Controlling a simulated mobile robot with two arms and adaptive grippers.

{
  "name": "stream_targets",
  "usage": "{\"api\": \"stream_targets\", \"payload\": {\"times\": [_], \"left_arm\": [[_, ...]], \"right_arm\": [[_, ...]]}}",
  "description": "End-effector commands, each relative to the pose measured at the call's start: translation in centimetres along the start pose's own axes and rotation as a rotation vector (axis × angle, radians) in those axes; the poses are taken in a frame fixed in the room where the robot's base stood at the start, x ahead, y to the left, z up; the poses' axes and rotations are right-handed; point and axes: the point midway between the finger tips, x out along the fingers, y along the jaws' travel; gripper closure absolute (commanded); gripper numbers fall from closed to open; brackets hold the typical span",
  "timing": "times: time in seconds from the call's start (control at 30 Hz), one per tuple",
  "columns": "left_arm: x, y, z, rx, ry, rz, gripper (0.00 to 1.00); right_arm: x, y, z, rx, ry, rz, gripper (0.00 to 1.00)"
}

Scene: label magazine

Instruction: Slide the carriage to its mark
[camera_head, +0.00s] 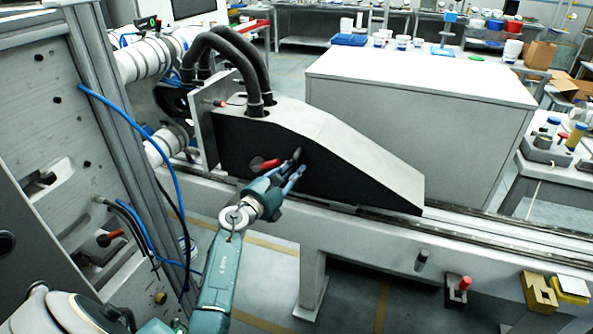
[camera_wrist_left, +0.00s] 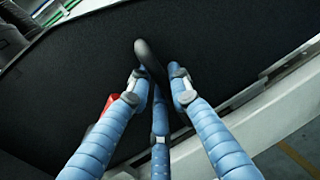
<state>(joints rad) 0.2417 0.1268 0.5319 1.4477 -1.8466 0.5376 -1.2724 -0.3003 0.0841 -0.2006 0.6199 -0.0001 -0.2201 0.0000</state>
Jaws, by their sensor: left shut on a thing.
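The carriage (camera_head: 320,145) is a black-sided wedge with a grey sloping top, sitting on a long rail (camera_head: 500,232). A dark handle stands out from its black side and shows in the left wrist view (camera_wrist_left: 148,58). My left gripper (camera_head: 297,172) has blue fingers closed around this handle; the fingers also show in the left wrist view (camera_wrist_left: 158,82). A red lever (camera_head: 262,164) is just left of the gripper, and its red part shows beside the fingers in the wrist view. I cannot pick out the mark. My right gripper is not in view.
Thick black hoses (camera_head: 235,60) rise from the carriage's left end. A white block (camera_head: 420,95) stands behind the rail. A red-topped switch (camera_head: 458,290) and a yellow block (camera_head: 538,292) sit on the front beam. The rail right of the carriage looks clear.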

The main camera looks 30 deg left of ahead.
Motion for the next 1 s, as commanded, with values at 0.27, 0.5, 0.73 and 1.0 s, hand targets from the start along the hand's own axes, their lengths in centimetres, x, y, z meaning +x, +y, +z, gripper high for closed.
{"api": "stream_targets", "payload": {"times": [0.27,0.5,0.73,1.0], "left_arm": [[-0.1,0.9,0.5,0.004,-0.008,0.019,0.65],[-0.1,0.5,0.2,0.002,-0.004,0.013,0.65],[-1.3,0.5,0.0,0.005,-0.002,0.012,0.65],[-6.8,0.5,0.0,0.005,0.0,0.013,0.65]], "right_arm": [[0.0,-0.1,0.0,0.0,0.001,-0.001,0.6],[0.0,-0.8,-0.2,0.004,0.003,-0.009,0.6],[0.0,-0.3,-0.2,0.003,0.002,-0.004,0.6],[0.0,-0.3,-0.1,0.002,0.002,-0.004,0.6]]}}
